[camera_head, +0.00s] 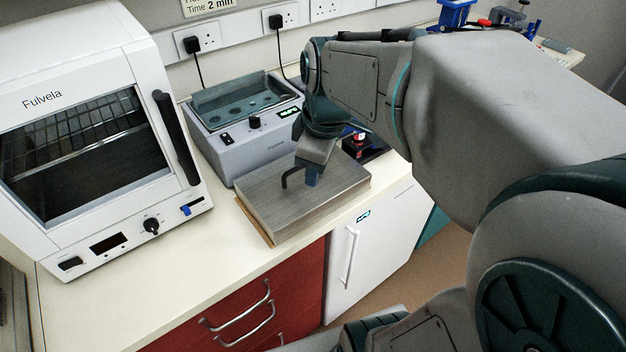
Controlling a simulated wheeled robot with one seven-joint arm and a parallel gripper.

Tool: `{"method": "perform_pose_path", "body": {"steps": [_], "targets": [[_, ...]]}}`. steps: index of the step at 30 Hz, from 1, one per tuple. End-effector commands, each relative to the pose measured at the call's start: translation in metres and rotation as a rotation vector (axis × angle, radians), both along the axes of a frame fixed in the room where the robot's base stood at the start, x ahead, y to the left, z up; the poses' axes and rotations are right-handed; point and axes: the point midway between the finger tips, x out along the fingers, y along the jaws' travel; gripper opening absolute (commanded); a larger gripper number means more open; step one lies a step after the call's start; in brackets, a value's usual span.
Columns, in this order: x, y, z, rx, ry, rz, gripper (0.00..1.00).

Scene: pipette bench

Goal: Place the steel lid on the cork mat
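The steel lid (330,200) is a broad, brushed-grey slab with a dark handle (287,179) on top. It lies on the bench over the cork mat (254,222), whose brown edge shows only along the lid's left side. The lid hides most of the mat, and looks flat. My gripper (311,176) points down at the top of the lid, by the right part of the handle. I cannot tell whether the fingers are closed around the handle.
A grey water bath (240,143) with an uncovered, holed top stands behind the lid. A white oven (85,235) stands left. A dark item with a red top (357,140) is behind the lid at right. Bare bench (150,285) lies front left; the bench's front edge is close to the lid.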

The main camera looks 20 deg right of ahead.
Motion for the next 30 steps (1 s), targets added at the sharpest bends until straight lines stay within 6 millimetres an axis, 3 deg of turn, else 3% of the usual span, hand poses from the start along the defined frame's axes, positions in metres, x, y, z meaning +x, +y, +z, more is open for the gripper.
{"method": "perform_pose_path", "body": {"steps": [9,15,30], "targets": [[-0.054,0.007,-0.027,0.096,-0.031,-0.601,0.32],[-0.072,0.008,-0.039,0.147,-0.044,-0.834,0.32],[-0.077,0.008,-0.042,0.161,-0.046,-0.894,0.32]]}}
